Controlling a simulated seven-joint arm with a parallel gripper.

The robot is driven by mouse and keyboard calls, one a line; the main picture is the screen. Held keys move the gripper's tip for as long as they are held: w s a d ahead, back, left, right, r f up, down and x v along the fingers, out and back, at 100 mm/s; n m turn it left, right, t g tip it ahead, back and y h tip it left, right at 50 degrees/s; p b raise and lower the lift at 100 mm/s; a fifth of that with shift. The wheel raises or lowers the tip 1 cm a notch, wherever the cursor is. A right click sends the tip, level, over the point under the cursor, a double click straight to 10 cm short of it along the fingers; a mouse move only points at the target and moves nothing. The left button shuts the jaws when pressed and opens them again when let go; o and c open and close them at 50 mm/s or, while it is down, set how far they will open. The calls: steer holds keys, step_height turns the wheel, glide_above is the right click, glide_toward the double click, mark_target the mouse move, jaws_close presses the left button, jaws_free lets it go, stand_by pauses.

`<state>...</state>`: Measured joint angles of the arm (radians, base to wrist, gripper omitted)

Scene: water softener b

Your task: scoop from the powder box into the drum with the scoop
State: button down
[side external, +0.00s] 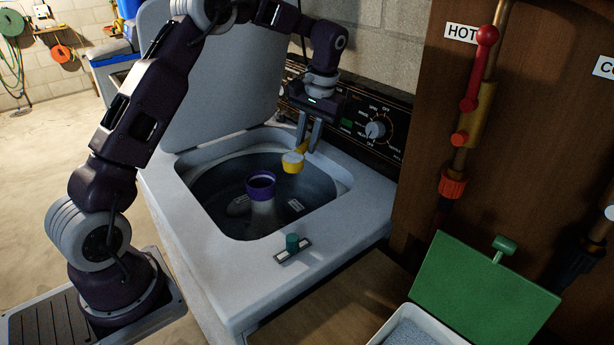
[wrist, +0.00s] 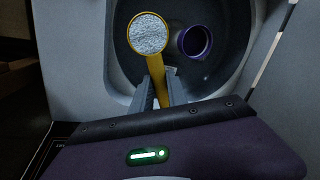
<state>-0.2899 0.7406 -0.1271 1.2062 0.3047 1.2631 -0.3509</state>
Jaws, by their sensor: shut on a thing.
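My gripper (side external: 309,143) is shut on the handle of a yellow scoop (side external: 292,164). It holds the scoop over the right side of the washer drum (side external: 215,201). In the wrist view the scoop (wrist: 162,57) shows its round cup full of pale grey-white powder (wrist: 149,34). The open-lidded powder box (side external: 424,335) is at the bottom right of the side view, with whitish powder (side external: 410,336) inside. The drum also shows in the wrist view (wrist: 233,22), behind the scoop.
A purple-rimmed agitator (side external: 261,184) stands in the drum's middle, left of the scoop in the side view. The washer lid (side external: 225,95) is raised. A control panel (side external: 350,120) stands behind the opening. A green lid (side external: 485,290) is up behind the box.

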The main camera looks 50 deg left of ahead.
mark_target(296, 150)
steer(key=shift+w+a+r+n, duration=0.4)
steer(key=shift+a+r, duration=0.25)
steer(key=shift+a, duration=0.1)
steer(key=r+t, duration=0.1)
steer(key=s+r+t+y, duration=0.1)
steer(key=r+t+y, duration=0.1)
steer(key=t, duration=0.1)
steer(key=shift+s+d+r, duration=0.2)
steer(key=shift+d, duration=0.15)
steer(key=s+r+t+y, duration=0.1)
steer(key=s+d+r+t+y, duration=0.1)
steer(key=t, duration=0.1)
steer(key=r+n+t+y, duration=0.1)
steer(key=t, duration=0.1)
steer(key=shift+s+d+r, duration=0.2)
steer(key=shift+s+d, duration=0.2)
steer(key=shift+s+d+f+t+y, duration=0.1)
steer(key=shift+s+f+t+y, duration=0.2)
steer(key=shift+s+t, duration=0.1)
steer(key=shift+s+d+f+n+t+y, duration=0.15)
steer(key=shift+s+d+n+t+y, duration=0.15)
steer(key=shift+s+t+y, duration=0.6)
steer(key=shift+w+a, duration=0.1)
steer(key=shift+w, duration=0.2)
